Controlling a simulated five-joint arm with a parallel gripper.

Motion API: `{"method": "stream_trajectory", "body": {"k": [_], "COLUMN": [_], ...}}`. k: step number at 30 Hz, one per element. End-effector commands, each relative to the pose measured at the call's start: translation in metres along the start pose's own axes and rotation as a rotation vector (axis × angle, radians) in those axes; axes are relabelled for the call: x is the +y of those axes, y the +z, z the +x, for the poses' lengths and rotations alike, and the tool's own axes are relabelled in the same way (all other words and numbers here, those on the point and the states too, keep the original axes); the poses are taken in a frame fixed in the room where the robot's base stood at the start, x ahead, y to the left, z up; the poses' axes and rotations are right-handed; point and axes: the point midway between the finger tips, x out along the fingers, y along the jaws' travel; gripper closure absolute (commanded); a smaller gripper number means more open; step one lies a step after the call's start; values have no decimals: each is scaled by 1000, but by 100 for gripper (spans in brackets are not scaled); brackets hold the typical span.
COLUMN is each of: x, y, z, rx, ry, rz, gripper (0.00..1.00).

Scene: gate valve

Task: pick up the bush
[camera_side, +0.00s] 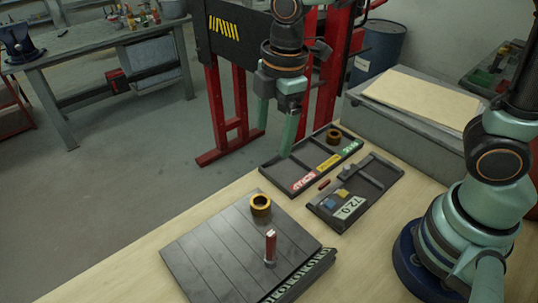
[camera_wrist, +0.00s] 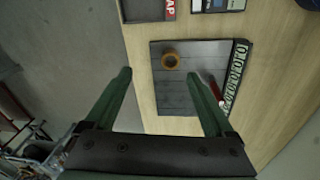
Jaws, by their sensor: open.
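A brass-coloured ring-shaped bush (camera_side: 260,203) rests on a dark slatted plate (camera_side: 205,245) in the side view. It also shows in the wrist view (camera_wrist: 170,60), just beyond the space between my fingertips. A second, similar brown ring (camera_side: 333,136) sits at the far end of the long dark tray (camera_side: 291,166). My gripper (camera_side: 274,142) is open and empty, with two green fingers pointing down. It hangs in the air, above and behind the plate in the side view.
A red-handled upright piece (camera_side: 270,245) stands on the plate near the bush. A grey box (camera_side: 410,128) stands at the back right. Bare wooden table (camera_side: 120,275) lies left of the plate.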

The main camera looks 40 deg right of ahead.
Motion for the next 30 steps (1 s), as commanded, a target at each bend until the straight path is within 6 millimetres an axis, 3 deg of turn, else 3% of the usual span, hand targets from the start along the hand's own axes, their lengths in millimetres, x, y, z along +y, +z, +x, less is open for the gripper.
{"method": "stream_trajectory", "body": {"k": [3, 9, 21, 30], "x": [-7, -14, -20, -23], "y": [-24, -40, -37, -34], "z": [21, 38, 94, 118], "rx": [-25, -40, -41, -42], "ry": [-58, -101, -105, -106], "rz": [-212, -386, -399, -397], "gripper": [12, 12, 12, 12]}}
